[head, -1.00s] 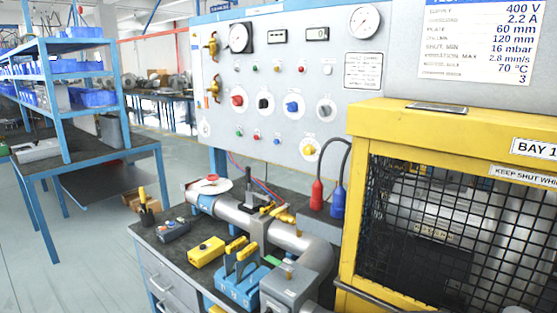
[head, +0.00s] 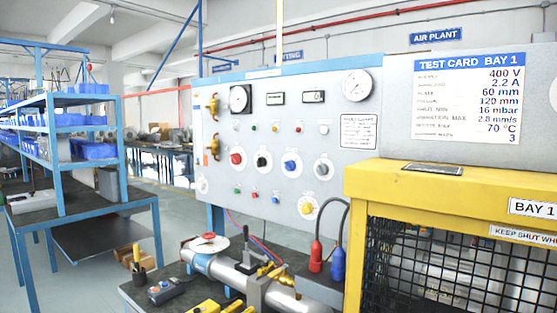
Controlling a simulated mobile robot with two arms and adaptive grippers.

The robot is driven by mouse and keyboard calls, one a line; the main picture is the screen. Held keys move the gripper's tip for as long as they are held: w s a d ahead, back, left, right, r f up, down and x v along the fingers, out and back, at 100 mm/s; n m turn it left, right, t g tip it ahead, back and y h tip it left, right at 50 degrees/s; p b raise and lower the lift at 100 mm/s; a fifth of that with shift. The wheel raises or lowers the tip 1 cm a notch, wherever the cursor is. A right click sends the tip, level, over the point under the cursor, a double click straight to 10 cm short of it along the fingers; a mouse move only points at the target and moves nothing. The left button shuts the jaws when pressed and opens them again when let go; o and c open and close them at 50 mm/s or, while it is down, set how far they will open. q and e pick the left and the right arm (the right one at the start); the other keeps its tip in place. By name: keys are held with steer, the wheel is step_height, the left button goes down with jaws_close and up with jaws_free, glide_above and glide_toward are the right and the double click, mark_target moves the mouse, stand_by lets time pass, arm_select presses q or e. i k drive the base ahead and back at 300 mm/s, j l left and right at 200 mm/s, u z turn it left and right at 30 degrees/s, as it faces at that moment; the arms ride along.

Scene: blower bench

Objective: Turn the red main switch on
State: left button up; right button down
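The red main switch (head: 237,159) is a red knob on a round pale plate, at the left of a row of knobs on the grey upright panel (head: 222,125). A yellow knob (head: 308,208) is lower right. The red knob's exact turn position is too small to read. Neither of my grippers shows in the head view.
Below the panel a dark bench (head: 140,293) carries a silver pipe (head: 232,272) and yellow tools (head: 205,306). A yellow mesh cage (head: 400,190) stands at the right front. A blue shelf rack (head: 60,200) is at the left. Floor (head: 95,260) shows between rack and bench.

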mark_target(236, 159)
steer(key=i+j+z, duration=0.4)
steer(key=j, duration=0.2)
steer(key=j+z, duration=0.2)
steer(key=i+j+z, duration=0.2)
steer(key=j, duration=0.2)
steer(key=k, duration=0.1)
